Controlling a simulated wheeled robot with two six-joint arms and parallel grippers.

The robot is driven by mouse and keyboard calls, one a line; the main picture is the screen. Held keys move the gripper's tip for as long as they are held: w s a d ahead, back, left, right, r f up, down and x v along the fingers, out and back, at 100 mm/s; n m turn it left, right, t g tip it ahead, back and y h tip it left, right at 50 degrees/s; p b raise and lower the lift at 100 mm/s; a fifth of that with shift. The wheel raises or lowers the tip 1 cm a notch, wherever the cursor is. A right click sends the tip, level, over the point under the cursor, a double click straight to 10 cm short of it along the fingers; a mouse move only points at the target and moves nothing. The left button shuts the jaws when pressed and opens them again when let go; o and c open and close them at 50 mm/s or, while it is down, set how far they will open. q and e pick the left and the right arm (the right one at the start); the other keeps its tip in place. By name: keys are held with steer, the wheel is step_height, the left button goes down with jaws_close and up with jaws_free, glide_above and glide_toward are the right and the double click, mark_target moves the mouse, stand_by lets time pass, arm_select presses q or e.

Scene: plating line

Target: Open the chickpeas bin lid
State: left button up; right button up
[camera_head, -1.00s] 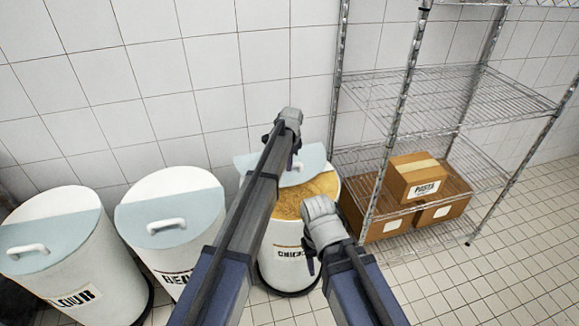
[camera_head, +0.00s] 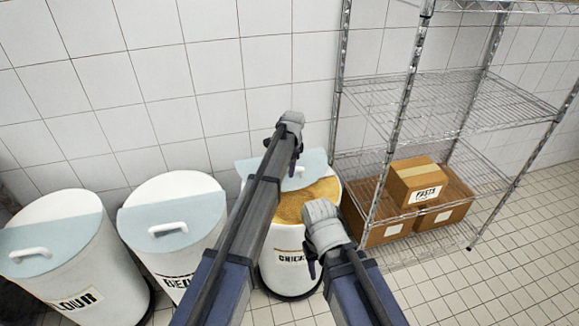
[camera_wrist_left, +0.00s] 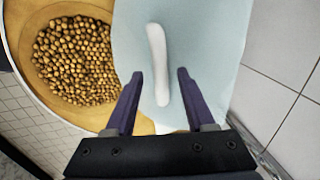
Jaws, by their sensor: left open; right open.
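The chickpeas bin (camera_head: 290,262) is a white drum whose partly hidden label starts "CHICK". Its pale blue lid (camera_head: 313,159) is over the back part, and the front part of the mouth is uncovered. Chickpeas (camera_wrist_left: 75,60) show inside in the left wrist view, beside the lid (camera_wrist_left: 205,50). The white lid handle (camera_wrist_left: 158,62) has its lower end between the fingers of my left gripper (camera_wrist_left: 155,85), which is open. In the head view my left gripper (camera_head: 296,166) is over the lid. My right gripper (camera_head: 311,264) is open in front of the bin.
Two similar white bins, a flour bin (camera_head: 108,262) and a partly hidden "BE..." bin (camera_head: 168,262), stand to the left with blue lids. A wire shelf (camera_head: 440,100) with cardboard boxes (camera_head: 415,183) stands right. A tiled wall is behind; floor is clear at lower right.

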arm_select(q)
step_height(320, 180, up, 7)
steer(key=s+p, duration=0.1)
steer(key=p, duration=0.5)
steer(key=shift+s+d, duration=0.2)
steer(key=shift+d, duration=0.05)
steer(key=s+a+r+n+g+p, duration=0.1)
steer(key=s+n, duration=0.4)
steer(key=s, duration=1.4)
steer(key=s+r+n+g+p, duration=0.1)
steer(key=s+n, duration=0.4)
steer(key=s, duration=1.5)
steer(key=shift+s+a+r+n+y+p, duration=0.15)
steer(key=shift+a+r+n+y+p, duration=0.2)
steer(key=shift+p, duration=0.4)
steer(key=shift+a, duration=0.1)
